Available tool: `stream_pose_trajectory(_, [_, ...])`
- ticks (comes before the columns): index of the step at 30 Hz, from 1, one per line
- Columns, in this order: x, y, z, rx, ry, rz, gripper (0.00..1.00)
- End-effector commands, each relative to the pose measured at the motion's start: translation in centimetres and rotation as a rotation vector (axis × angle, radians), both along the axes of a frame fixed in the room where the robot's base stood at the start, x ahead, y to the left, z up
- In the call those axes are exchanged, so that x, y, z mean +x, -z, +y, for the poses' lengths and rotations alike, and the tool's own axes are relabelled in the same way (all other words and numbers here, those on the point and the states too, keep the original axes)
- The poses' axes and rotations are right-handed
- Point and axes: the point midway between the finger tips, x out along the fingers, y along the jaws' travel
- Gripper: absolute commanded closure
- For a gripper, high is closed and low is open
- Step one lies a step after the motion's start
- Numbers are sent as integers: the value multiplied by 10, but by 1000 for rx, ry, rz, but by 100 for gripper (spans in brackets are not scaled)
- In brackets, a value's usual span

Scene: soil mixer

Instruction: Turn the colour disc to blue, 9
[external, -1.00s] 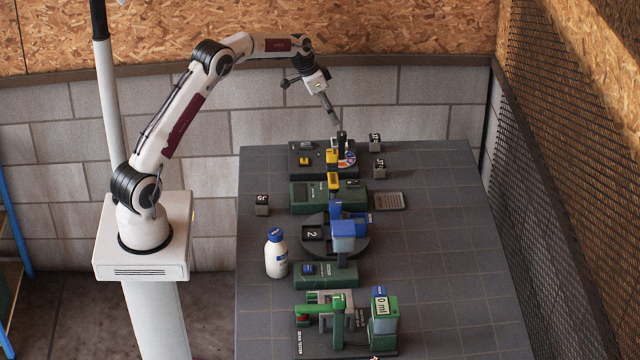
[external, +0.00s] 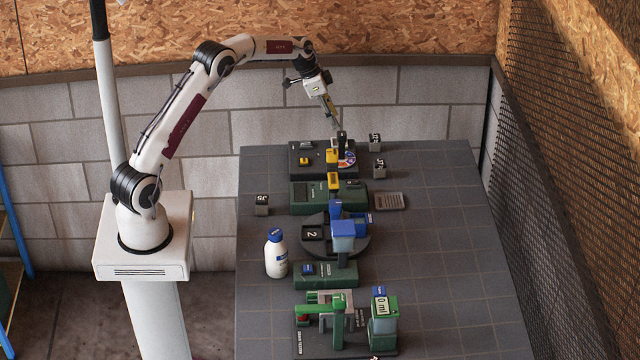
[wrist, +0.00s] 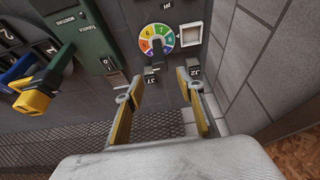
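The colour disc (wrist: 157,41) shows in the wrist view as a ring of coloured, numbered segments with a dark centre, mounted on a dark base. In the external view the disc (external: 349,159) is at the far end of the table, partly hidden by a dark upright part and a yellow part. My gripper (wrist: 158,90) is open and empty, its two yellow-edged fingers apart in the wrist view. In the external view my gripper (external: 337,128) points down just above the disc's station. I cannot tell whether a fingertip touches anything.
Small dark blocks (external: 376,142) marked with labels stand right of the disc. A green station (external: 300,195), a round turntable (external: 362,243), a white bottle with a blue cap (external: 276,255) and a green mechanism (external: 338,318) line the table. The table's right side is largely clear.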

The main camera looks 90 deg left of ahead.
Motion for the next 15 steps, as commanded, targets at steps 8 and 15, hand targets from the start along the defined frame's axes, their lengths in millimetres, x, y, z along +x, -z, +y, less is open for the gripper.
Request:
stream_pose_trajectory(8, [11,29,0,-1,-1,2,62])
stream_pose_trajectory(15, [21,52,0,0,0,1,62])
